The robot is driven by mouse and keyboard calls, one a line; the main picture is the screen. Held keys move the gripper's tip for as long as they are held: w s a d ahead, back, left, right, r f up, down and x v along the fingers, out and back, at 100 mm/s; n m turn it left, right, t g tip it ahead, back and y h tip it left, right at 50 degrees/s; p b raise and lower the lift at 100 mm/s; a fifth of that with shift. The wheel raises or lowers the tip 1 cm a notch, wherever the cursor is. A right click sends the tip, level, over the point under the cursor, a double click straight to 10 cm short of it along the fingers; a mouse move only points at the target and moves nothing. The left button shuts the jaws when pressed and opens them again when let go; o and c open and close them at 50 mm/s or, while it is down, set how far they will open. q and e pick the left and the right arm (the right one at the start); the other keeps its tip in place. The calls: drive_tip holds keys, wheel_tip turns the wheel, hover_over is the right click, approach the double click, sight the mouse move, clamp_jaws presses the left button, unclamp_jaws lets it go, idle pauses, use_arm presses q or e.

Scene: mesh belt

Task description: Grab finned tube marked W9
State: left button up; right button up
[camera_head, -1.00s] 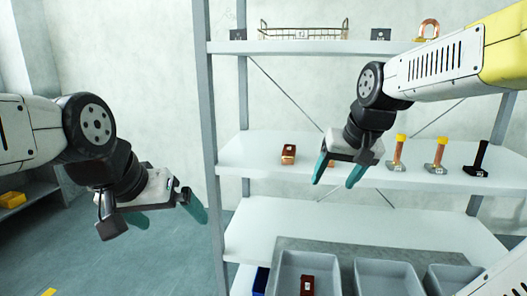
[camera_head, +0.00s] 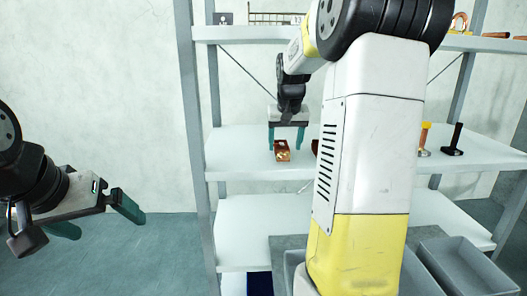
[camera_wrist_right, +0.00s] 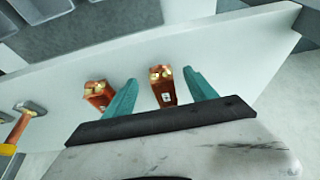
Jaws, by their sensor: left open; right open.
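A copper-coloured finned tube (camera_head: 282,152) with brass-like ends stands on the middle shelf. In the right wrist view the same tube (camera_wrist_right: 163,90) shows between my two teal fingers, with a small white tag too small to read. A second, similar copper tube (camera_wrist_right: 98,94) stands just outside the left finger in that view; in the head view a sliver of it (camera_head: 315,147) shows beside my arm. My right gripper (camera_head: 286,147) is open, its fingers on either side of the first tube; contact cannot be told. My left gripper (camera_head: 110,226) is open and empty, left of the rack.
The shelf (camera_head: 235,148) is bare left of the tubes. An orange-handled tool with a yellow top (camera_head: 424,138) and a black tool (camera_head: 454,140) stand to the right. Grey bins (camera_head: 465,268) are below. A rack post (camera_head: 194,150) rises at the left; the upper shelf (camera_head: 235,34) is overhead.

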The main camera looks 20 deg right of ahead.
sight(282, 145)
drive_tip(key=w, duration=0.2)
drive_tip(key=w+d, duration=0.1)
drive_tip(key=w, duration=0.3)
drive_tip(key=shift+d, duration=0.35)
drive_tip(key=shift+x, duration=2.5)
drive_tip(key=shift+f, duration=0.25)
clamp_jaws()
